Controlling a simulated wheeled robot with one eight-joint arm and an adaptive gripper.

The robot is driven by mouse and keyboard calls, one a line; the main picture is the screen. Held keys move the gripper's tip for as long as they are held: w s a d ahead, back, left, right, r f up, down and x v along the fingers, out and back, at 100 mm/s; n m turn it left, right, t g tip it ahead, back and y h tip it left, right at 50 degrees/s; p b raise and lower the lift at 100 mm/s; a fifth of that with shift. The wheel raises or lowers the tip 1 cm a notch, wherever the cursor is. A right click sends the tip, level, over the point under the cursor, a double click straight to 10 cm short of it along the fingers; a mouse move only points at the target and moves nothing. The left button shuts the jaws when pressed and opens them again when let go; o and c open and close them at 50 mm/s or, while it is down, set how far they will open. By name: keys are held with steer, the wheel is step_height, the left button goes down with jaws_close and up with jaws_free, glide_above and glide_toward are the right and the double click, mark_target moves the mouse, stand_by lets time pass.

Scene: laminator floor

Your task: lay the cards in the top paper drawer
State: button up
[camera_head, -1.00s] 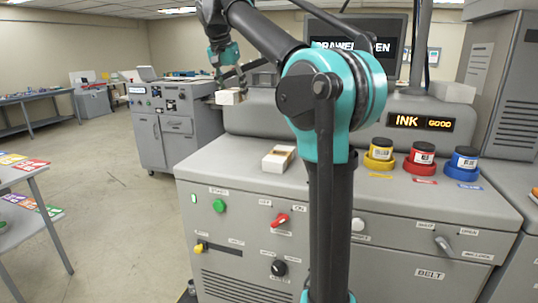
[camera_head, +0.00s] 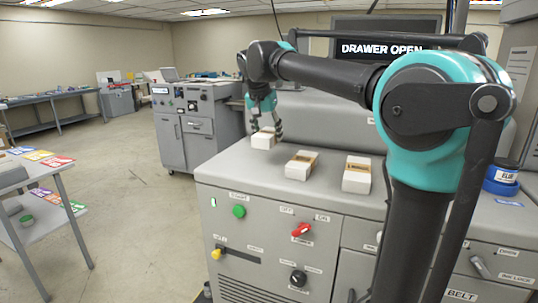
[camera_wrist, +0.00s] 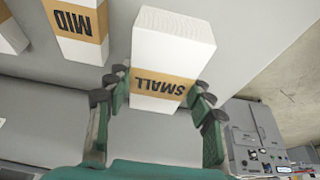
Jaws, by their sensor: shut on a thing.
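A white card stack with a tan band marked SMALL (camera_wrist: 172,50) is between the fingers of my gripper (camera_wrist: 160,103) in the wrist view. In the head view, my gripper (camera_head: 264,124) is shut on this stack (camera_head: 263,141) at the left of the grey machine top. I cannot tell whether the stack touches the top. I cannot make out an open paper drawer.
A display (camera_head: 383,49) reads DRAWER OPEN. A blue ink pot (camera_head: 501,178) stands at the right, partly hidden by my arm. A grey cabinet (camera_head: 185,125) stands behind at the left. A table with coloured cards (camera_head: 40,155) is at the far left. The floor between is clear.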

mark_target(269, 162)
steer(key=shift+f, duration=3.6)
steer(key=o, duration=0.8)
steer(key=shift+f, duration=0.15)
steer(key=o, duration=0.5)
